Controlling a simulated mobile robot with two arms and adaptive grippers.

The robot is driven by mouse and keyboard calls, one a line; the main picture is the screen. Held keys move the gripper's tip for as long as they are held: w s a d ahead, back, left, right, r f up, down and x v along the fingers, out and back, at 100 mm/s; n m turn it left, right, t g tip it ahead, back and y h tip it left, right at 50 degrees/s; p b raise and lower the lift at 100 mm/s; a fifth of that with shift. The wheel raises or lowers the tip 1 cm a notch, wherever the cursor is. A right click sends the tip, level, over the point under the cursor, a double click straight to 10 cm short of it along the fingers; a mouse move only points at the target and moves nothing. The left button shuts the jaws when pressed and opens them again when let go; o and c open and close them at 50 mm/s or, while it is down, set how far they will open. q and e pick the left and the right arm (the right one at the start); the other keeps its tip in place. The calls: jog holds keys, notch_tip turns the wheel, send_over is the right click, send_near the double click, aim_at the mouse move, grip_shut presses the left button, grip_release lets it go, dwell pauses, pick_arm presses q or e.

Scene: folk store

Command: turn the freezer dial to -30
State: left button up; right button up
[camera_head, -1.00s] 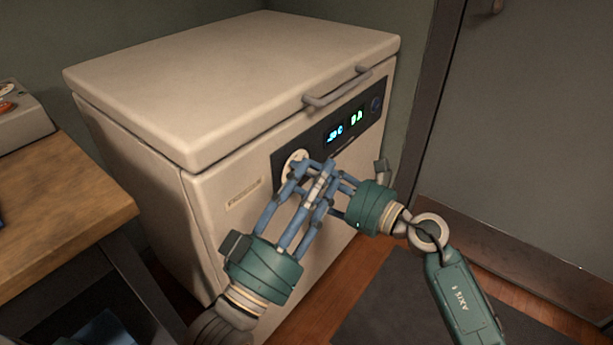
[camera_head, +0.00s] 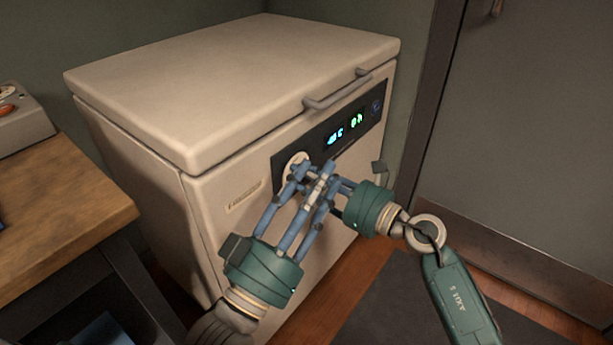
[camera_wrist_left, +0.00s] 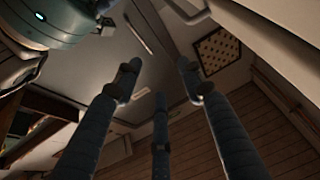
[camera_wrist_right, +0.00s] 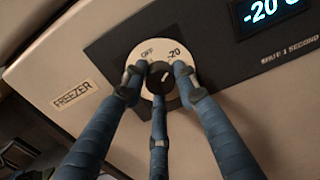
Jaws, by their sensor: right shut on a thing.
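The pale freezer (camera_head: 235,85) has a dark control panel (camera_head: 283,159) on its front. The knob's white pointer mark slants up and right, roughly towards -20. The blue display (camera_wrist_right: 264,12) reads -20. My right gripper (camera_wrist_right: 158,85) is shut on the knob, fingers around it. My left gripper (camera_head: 315,172) is in front of the panel, hiding the knob and part of my right fingers in the head view. Its fingers are spread and empty in the left wrist view (camera_wrist_left: 160,80).
A handle (camera_head: 336,90) sticks out from the freezer lid's front edge. A wooden table (camera_head: 60,205) stands close on the left, with a grey device (camera_head: 22,125) on it. A grey door (camera_head: 530,130) is at the right. A dark mat (camera_head: 395,300) lies on the floor.

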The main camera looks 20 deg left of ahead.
pick_arm(q)
jog(key=shift+w+f, duration=0.15)
jog(key=shift+f, duration=0.1)
pick_arm(e)
jog(key=shift+f, duration=0.3)
